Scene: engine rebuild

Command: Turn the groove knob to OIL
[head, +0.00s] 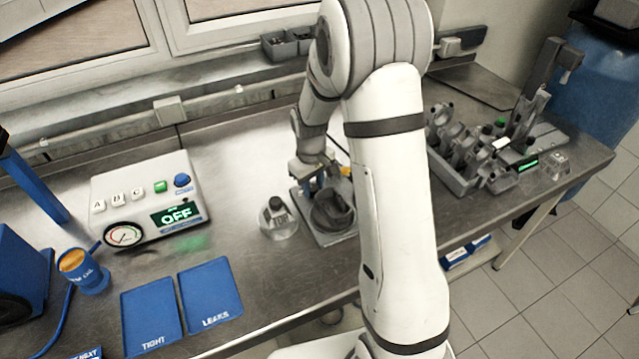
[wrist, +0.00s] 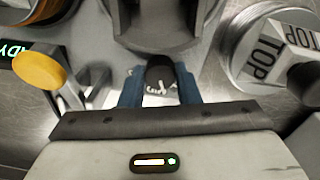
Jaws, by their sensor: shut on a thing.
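The groove knob (wrist: 160,75) is a small dark knob with a white label at its near side, in the middle of the wrist view. The small lettering on the label is too blurred to read surely, so I cannot tell its setting. The two blue fingers of my gripper (wrist: 160,93) are shut on the knob, one on each side. The knob sits at the near edge of a grey fixture (wrist: 100,45). In the head view my gripper (head: 317,183) is low over this fixture (head: 333,237), and the knob is hidden there.
A yellow button (wrist: 40,70) is close by in the wrist view. A control box (head: 130,205) reading OFF is left. A grey rack of parts (head: 450,180) stands right. Blue mats (head: 211,291) lie in front.

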